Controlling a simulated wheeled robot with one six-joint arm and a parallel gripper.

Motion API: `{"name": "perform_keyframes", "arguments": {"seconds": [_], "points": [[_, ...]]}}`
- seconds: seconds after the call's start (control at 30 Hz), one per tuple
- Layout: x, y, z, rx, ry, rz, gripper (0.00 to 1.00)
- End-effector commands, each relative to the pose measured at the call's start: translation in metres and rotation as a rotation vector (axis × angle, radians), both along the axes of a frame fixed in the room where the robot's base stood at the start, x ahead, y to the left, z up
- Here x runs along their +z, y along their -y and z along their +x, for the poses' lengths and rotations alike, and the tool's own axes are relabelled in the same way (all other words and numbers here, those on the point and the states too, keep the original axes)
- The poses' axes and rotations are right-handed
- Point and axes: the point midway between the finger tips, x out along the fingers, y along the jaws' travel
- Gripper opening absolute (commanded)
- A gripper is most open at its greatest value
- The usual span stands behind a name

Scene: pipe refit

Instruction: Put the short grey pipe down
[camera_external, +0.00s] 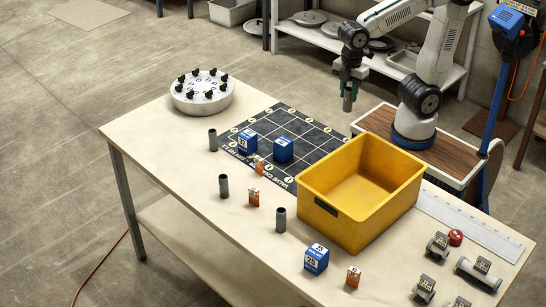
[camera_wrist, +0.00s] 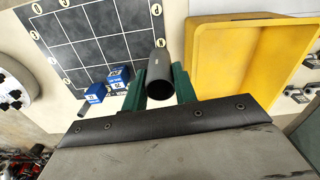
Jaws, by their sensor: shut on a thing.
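My gripper (camera_external: 352,76) is shut on a short grey pipe (camera_external: 348,100), which hangs roughly upright below it. In the external view they are in the air, above the far edge of the table, behind the yellow bin. In the wrist view the grey pipe (camera_wrist: 157,74) sits between my green fingers (camera_wrist: 160,92), with its open end facing the camera. The black grid mat (camera_wrist: 88,40) shows to its left and the yellow bin (camera_wrist: 245,65) to its right. Several other grey pipes stand upright on the table, such as one (camera_external: 281,220) in front of the bin.
The yellow bin (camera_external: 333,222) looks empty. Blue boxes (camera_external: 283,150) stand on the mat (camera_external: 310,135), another blue box (camera_external: 316,259) near the front edge. Small orange boxes (camera_external: 254,197) stand among the pipes. A round flange (camera_external: 203,105) is at left; pipe fittings (camera_external: 437,245) lie at right.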

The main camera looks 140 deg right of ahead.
Motion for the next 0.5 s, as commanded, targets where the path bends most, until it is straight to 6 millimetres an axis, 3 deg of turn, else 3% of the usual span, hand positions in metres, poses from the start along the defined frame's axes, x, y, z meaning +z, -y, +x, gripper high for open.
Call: {"name": "perform_keyframes", "arguments": {"seconds": [0.27,0.5], "points": [[-0.001,-0.036,0.049,-0.017,-0.004,0.002,0.06],[-0.001,-0.092,0.099,-0.046,-0.004,0.001,0.06]]}}
